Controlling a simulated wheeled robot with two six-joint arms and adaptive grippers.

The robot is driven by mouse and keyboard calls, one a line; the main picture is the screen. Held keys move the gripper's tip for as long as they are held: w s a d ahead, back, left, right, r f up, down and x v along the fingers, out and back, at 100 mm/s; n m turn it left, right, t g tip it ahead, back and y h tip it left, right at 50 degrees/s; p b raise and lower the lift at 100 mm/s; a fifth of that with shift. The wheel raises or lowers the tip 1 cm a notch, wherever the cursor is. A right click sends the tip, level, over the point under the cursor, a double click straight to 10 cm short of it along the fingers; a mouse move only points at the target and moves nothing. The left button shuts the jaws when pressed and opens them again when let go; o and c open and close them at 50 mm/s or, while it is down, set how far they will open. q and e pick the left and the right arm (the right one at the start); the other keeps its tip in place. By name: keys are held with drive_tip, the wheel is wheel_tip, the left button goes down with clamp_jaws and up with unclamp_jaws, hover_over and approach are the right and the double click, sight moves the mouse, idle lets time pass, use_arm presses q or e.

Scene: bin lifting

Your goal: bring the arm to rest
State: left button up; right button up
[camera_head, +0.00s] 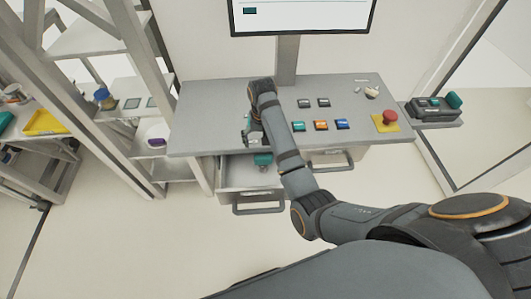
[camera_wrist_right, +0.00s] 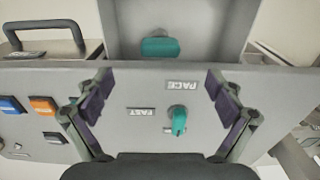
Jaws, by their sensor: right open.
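My right arm comes in from the right in the head view and reaches over the grey console (camera_head: 350,100). My right gripper (camera_head: 253,133) is above the console's front left part. A teal knob (camera_wrist_right: 178,120) stands on the panel, close to the labels PACE and FAST, below the fingertip line in that view. It seems apart from both fingers. My left gripper is not in view.
An open drawer (camera_head: 233,177) holds a teal object (camera_wrist_right: 160,47). A second drawer handle (camera_head: 332,164) is to its right. Several coloured buttons (camera_head: 320,125) and a red emergency button (camera_head: 390,117) lie right of my gripper. A shelf (camera_head: 125,113) stands left; floor in front is clear.

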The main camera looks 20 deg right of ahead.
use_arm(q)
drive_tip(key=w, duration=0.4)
use_arm(e)
drive_tip(key=s+d+f+t, duration=0.1)
drive_tip(key=s+d+f, duration=0.45)
drive_tip(key=s, duration=0.35)
drive_tip(key=s+d+r+n+t+h, duration=0.15)
drive_tip(key=s+r+n, duration=0.3)
drive_tip(key=s, duration=0.85)
drive_tip(key=s+d+f+b, duration=0.15)
drive_tip(key=f+b, duration=0.25)
drive_tip(key=f, duration=1.3)
drive_tip(key=s+d+f+b, duration=0.15)
drive_tip(key=f+b, duration=0.25)
drive_tip(key=f, duration=1.3)
use_arm(q)
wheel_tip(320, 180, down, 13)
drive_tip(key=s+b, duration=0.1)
drive_tip(key=b, duration=0.4)
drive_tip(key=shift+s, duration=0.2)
use_arm(e)
drive_tip(key=s+d+f+m+g, duration=0.1)
drive_tip(key=s+f, duration=1.7)
drive_tip(key=f, duration=0.3)
drive_tip(key=shift+f+y, duration=0.2)
drive_tip(key=shift+y, duration=0.15)
